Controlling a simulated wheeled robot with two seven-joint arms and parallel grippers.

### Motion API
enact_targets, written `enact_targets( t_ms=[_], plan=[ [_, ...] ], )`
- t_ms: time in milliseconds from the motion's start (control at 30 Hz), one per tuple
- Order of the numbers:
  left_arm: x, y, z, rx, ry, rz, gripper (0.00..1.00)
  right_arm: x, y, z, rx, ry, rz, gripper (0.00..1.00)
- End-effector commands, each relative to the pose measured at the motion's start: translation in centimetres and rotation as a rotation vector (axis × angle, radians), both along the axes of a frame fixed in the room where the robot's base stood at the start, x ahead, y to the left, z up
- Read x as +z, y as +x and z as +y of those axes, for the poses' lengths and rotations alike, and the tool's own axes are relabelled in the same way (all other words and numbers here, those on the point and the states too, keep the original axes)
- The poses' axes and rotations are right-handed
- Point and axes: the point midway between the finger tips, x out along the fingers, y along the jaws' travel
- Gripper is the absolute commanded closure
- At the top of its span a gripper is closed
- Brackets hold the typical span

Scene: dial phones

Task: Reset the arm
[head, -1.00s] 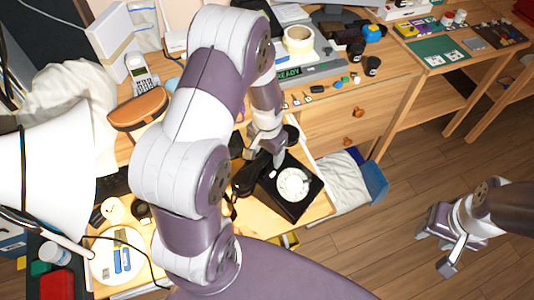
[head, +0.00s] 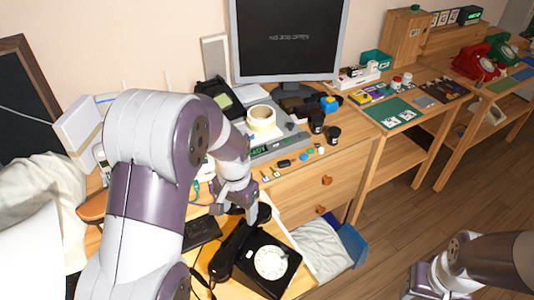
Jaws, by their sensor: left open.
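A black dial phone (head: 284,281) with a white dial (head: 271,262) sits on the lower wooden desk surface, below centre in the head view. Its black handset (head: 229,252) lies along the left side of the phone. My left gripper (head: 236,210) is open, with its fingers pointing down just above and behind the phone. No object shows between its fingers. My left arm hides part of the desk on the left. My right gripper (head: 421,281) is at the bottom right over the floor, with its fingertips cut off by the frame edge.
A monitor (head: 288,40) and a tape roll (head: 261,119) stand behind the gripper. A red phone (head: 474,63) and a green phone (head: 503,48) are on the far right shelf. A blue bin (head: 353,244) with white cloth is right of the black phone. The floor at right is clear.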

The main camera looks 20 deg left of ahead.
Motion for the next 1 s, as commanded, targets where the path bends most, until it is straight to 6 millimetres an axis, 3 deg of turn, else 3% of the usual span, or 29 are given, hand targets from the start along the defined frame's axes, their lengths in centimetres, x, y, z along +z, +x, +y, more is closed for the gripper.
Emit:
enact_targets(
  t_ms=[133,233,400,533,1000],
  plan=[
    [0.0,0.2,0.0,0.026,0.001,-0.009,0.32,0.0,0.0,0.0,0.000,0.000,0.000,0.55],
    [-0.1,-1.8,-0.4,0.132,0.001,-0.018,0.32,0.4,0.0,0.0,0.000,0.000,0.000,0.55],
    [4.7,-6.7,-3.1,0.217,-0.005,-0.072,0.32,3.7,0.0,0.0,0.000,0.000,-0.001,0.55],
    [7.7,-9.2,-4.8,0.182,-0.011,-0.102,0.32,5.7,0.0,0.0,0.000,0.000,0.000,0.55],
    [8.4,-8.9,-5.3,0.160,-0.014,-0.119,0.32,5.9,0.0,0.0,0.000,0.000,-0.001,0.55]
  ],
)
